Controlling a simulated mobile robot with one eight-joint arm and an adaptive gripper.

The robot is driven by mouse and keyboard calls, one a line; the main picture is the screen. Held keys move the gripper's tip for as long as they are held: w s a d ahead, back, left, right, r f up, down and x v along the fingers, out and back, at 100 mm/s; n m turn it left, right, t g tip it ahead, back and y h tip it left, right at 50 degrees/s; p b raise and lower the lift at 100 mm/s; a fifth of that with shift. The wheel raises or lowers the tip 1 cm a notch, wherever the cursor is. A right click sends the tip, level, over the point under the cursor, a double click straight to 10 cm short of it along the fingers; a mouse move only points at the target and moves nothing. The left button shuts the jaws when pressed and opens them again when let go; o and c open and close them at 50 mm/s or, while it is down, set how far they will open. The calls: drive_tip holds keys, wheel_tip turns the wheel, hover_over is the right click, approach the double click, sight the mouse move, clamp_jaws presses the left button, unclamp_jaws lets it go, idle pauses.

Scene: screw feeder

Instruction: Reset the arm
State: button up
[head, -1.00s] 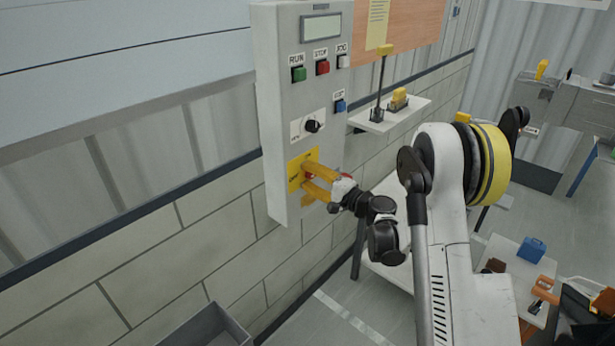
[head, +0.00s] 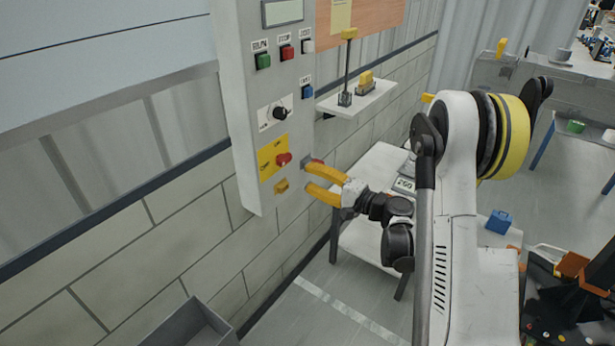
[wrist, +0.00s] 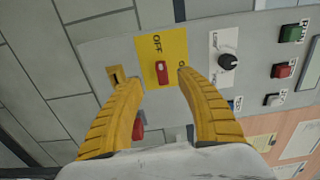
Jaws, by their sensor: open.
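My gripper (head: 313,178) is open and empty, with two yellow fingers, just right of the lower part of a grey control panel (head: 240,120). In the wrist view the open fingers (wrist: 160,78) spread toward the panel, apart from each other. Between their tips shows a red switch handle (wrist: 162,72) on a yellow plate; the head view shows it as a red knob (head: 283,160), left of the fingers. A small yellow part (head: 282,186) sits below the plate. A red thing (wrist: 138,125) is partly hidden beside the left finger in the wrist view.
The panel also carries green, red, white and blue buttons and a black dial (head: 280,113). A wall shelf (head: 355,98) with a lever stands to the right. A white table (head: 375,165) is behind my arm. A grey bin (head: 190,325) stands at bottom left.

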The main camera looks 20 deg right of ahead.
drive_tip(key=s+a+r+n+g+h, duration=0.4)
drive_tip(key=s+a+r+n+g, duration=0.15)
drive_tip(key=s+a, duration=0.4)
drive_tip(key=s+d+n+g+h, duration=0.1)
drive_tip(key=s+d+n+h, duration=0.1)
drive_tip(key=s, duration=0.8)
drive_tip(key=s+d+n+g+h, duration=0.1)
drive_tip(key=s+d+n+h, duration=0.1)
drive_tip(key=s, duration=0.9)
drive_tip(key=n+h, duration=0.1)
drive_tip(key=h, duration=0.1)
drive_tip(key=shift+s+d+r+h, duration=0.15)
drive_tip(key=shift+d+r+h, duration=0.15)
